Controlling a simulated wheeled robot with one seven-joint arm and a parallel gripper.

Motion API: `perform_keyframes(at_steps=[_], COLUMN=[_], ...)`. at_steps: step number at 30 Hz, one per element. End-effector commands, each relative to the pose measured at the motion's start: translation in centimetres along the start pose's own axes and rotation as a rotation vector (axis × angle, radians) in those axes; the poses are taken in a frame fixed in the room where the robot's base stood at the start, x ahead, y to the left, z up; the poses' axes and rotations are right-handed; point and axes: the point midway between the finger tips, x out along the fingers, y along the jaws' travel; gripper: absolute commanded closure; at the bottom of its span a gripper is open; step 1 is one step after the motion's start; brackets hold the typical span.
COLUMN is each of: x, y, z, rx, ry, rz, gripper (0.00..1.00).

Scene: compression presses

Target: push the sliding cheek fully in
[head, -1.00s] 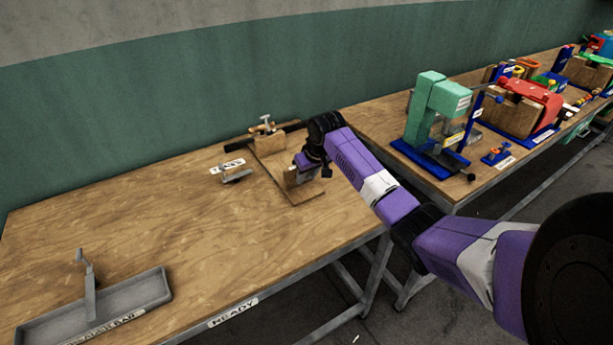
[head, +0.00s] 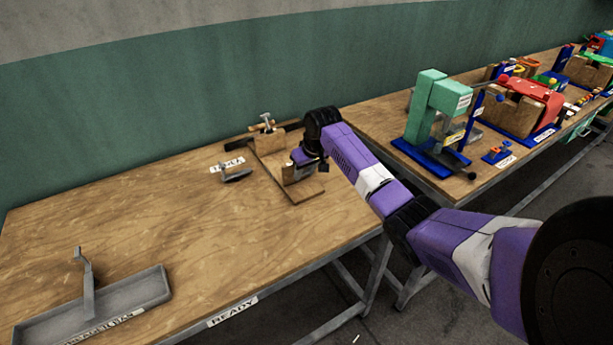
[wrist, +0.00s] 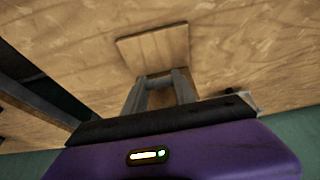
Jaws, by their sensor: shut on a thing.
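A small wooden press lies on the near table, with a flat base board (head: 306,190). An upright wooden cheek (head: 270,143) with a metal screw stands at its back. The sliding cheek, a small pale wooden block (head: 288,172), stands forward of it on the board, partly hidden by my gripper. There is a gap of bare board between the two cheeks. My gripper (wrist: 158,76) is shut at the sliding cheek, its fingers pointing down to the board; the grip itself is mostly hidden in the head view. The base board also shows beyond the fingers in the wrist view (wrist: 160,44).
A labelled grey metal piece (head: 236,174) lies left of the press. A grey tray (head: 150,292) with an upright handle stands at the front left. A green press (head: 432,108) and others stand on the right table.

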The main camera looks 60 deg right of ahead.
Motion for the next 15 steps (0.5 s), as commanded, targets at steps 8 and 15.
perform_keyframes(at_steps=[8,15], x=[1.5,1.4], y=[0.0,-0.1], z=[-3.3,-3.8], rx=[0.001,-0.001], ry=[0.005,0.008], rz=[0.002,0.001], gripper=[1.00,1.00])
